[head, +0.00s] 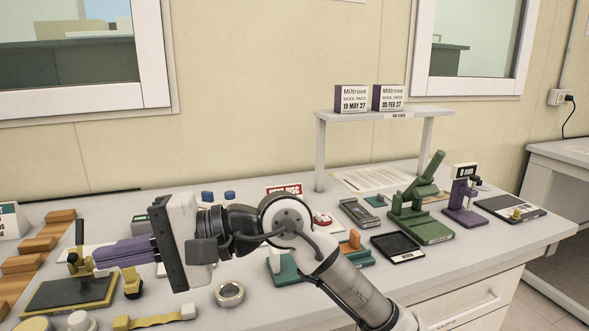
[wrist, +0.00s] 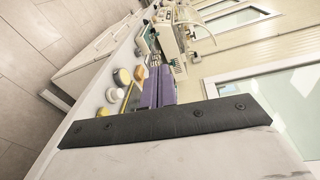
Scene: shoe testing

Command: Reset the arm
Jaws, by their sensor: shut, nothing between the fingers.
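My gripper (head: 170,243) is at the end of my arm, raised over the left part of the bench and turned to the left in the head view. Its long dark face stands roughly upright, and its jaws are shut with nothing held. In the wrist view the dark edge of my gripper (wrist: 165,124) fills the lower part, and the scene appears turned on its side.
The bench (head: 250,312) is crowded. A green stand (head: 425,228), a black tray (head: 397,246), a metal ring (head: 229,294) and a black-and-yellow platform (head: 68,293) stand around my arm. A white shelf (head: 432,113) with two boxes is at the back. Free room lies above the bench.

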